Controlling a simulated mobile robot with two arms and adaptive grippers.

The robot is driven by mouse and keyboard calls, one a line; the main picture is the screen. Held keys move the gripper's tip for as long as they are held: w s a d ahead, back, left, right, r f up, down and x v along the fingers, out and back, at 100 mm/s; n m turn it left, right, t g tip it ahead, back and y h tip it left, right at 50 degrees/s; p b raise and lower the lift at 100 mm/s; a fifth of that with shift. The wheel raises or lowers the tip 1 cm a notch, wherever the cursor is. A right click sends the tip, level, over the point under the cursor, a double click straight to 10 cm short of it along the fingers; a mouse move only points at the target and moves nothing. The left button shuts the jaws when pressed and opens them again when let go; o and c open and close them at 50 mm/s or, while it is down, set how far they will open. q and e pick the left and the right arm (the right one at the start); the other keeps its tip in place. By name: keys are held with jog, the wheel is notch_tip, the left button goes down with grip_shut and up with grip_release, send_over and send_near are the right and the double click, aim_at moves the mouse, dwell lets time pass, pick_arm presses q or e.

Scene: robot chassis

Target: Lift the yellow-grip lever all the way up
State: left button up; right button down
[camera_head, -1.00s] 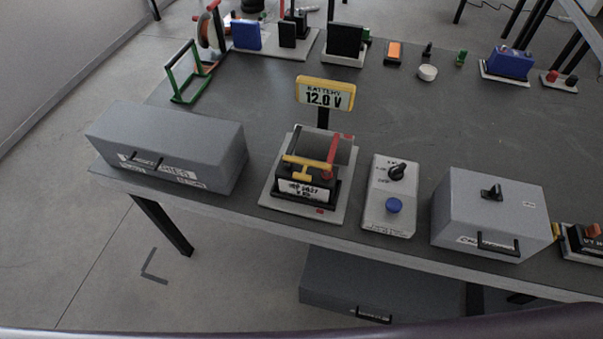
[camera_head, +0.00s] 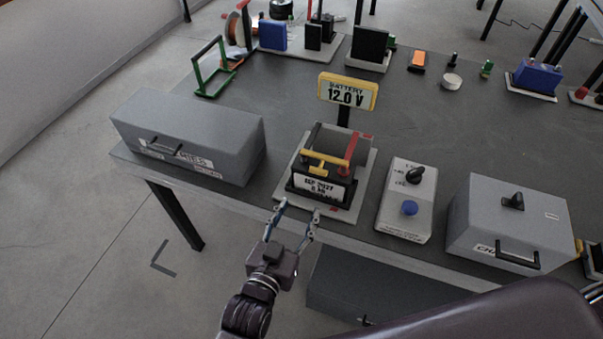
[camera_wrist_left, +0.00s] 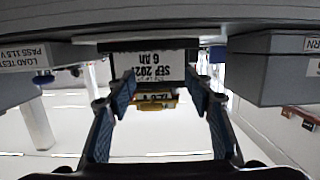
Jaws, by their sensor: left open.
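The yellow-grip lever (camera_head: 322,164) is a yellow T-shaped handle on the front of a black battery unit (camera_head: 317,188), beside a red bar (camera_head: 350,148). The unit stands on a light grey base plate (camera_head: 352,208) near the table's front edge. My left gripper (camera_head: 297,209) is open and empty, in front of the table edge and below the lever, apart from it. In the left wrist view, which is upside down, my open fingers (camera_wrist_left: 162,78) frame the unit's label (camera_wrist_left: 140,66). My right gripper is not in view.
A yellow-framed sign (camera_head: 347,92) reading 12.0 V stands behind the unit. A long grey box (camera_head: 188,135) is to its left. A switch box with a blue button (camera_head: 410,208) and a grey case (camera_head: 510,220) are to its right. The table's middle is clear.

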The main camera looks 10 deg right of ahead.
pick_arm(q)
jog(key=t+h, duration=0.1)
jog(key=t, duration=0.1)
send_near(318, 171)
jog(key=x, duration=0.9)
jog(key=shift+p, duration=0.4)
jog(key=shift+w+d, duration=0.35)
jog(key=shift+w, duration=0.3)
grip_shut()
